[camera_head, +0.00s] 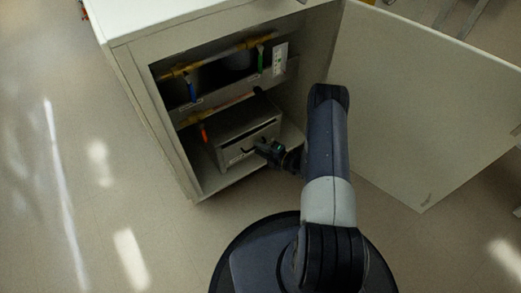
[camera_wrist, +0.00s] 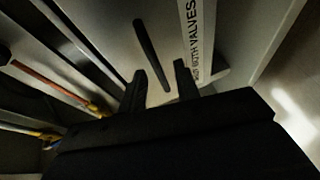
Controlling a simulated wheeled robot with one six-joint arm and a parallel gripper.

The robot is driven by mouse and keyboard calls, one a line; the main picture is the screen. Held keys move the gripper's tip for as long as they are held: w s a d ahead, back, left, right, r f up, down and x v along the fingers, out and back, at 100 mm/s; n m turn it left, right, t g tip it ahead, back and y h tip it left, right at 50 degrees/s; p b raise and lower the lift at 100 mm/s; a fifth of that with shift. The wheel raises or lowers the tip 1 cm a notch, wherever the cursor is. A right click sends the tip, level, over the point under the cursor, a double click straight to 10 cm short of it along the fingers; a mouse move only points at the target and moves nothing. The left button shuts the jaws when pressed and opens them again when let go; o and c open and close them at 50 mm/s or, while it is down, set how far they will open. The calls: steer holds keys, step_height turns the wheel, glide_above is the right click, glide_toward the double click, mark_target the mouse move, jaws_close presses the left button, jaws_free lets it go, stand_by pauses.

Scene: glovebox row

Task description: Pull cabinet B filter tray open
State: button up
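The filter tray unit is a grey box (camera_head: 232,154) low inside the open cabinet in the head view, with a dark slot across its front. In the wrist view its pale front (camera_wrist: 110,25) carries a dark bar handle (camera_wrist: 150,50) and a white label strip (camera_wrist: 194,30) whose readable part says "BOTH VALVES". My gripper (camera_head: 260,147) is at the front of the box. In the wrist view my gripper (camera_wrist: 158,70) is open, with a finger on each side of the handle's lower end in the picture. Gaps show beside the bar; its depth between the fingers is unclear.
The cabinet door (camera_head: 430,110) stands wide open at the right, close to my arm. Above the box run yellow pipes with a blue valve handle (camera_head: 191,90), a green one (camera_head: 260,58) and a red-orange one (camera_head: 203,133). Floor (camera_head: 110,210) is clear at the left.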

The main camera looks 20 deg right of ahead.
steer(key=shift+c, duration=0.2)
jaws_close()
stand_by(0.5)
